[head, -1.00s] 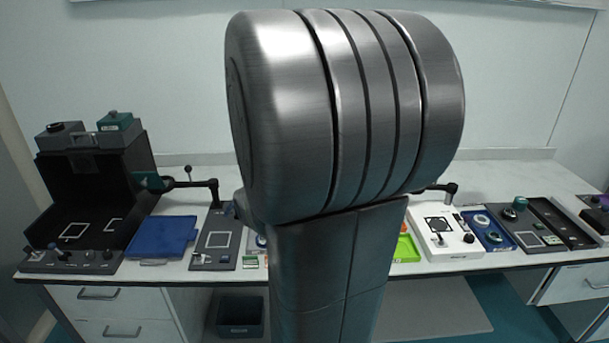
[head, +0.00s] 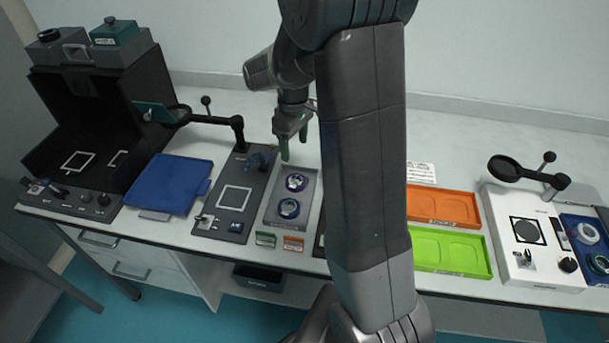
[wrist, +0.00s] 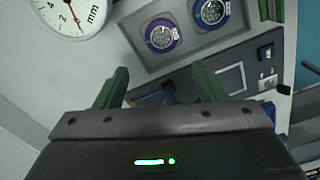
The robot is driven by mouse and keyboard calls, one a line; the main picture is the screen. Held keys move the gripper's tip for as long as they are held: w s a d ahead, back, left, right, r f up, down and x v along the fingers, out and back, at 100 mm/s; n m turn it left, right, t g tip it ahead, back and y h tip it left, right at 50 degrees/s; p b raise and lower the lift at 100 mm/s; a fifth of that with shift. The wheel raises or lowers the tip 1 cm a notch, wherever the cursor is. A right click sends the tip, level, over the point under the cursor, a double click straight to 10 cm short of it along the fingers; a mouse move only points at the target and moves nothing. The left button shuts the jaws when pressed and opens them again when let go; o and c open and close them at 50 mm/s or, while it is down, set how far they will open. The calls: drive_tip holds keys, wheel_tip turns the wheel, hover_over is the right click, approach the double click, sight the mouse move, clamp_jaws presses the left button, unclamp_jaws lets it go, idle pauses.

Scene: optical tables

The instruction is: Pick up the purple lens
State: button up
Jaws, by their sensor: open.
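The purple lens (head: 296,182) is a round disc with a purple rim, lying in the upper part of a grey tray (head: 271,208). It also shows in the wrist view (wrist: 162,35), beyond my fingertips. A second lens with a dark blue-teal rim (head: 289,208) lies in the same tray, nearer the table's front edge; it shows in the wrist view (wrist: 210,12) too. My gripper (head: 293,150) is open and empty, with green fingers pointing down, above and behind the purple lens. In the wrist view its fingers (wrist: 160,88) are spread wide and apart from the lens.
A grey panel with a white square (head: 234,198) and a blue tray (head: 170,184) lie to the left. Orange (head: 440,206) and green (head: 450,250) trays lie right of my arm. A dial gauge (wrist: 75,12) shows in the wrist view. My arm hides part of the table.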

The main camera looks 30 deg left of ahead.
sight(296, 180)
wheel_tip(296, 180, down, 12)
drive_tip(key=shift+s+d+f+p, duration=0.15)
drive_tip(key=shift+f+p, duration=0.05)
drive_tip(key=shift+p, duration=0.4)
drive_tip(key=c, duration=0.8)
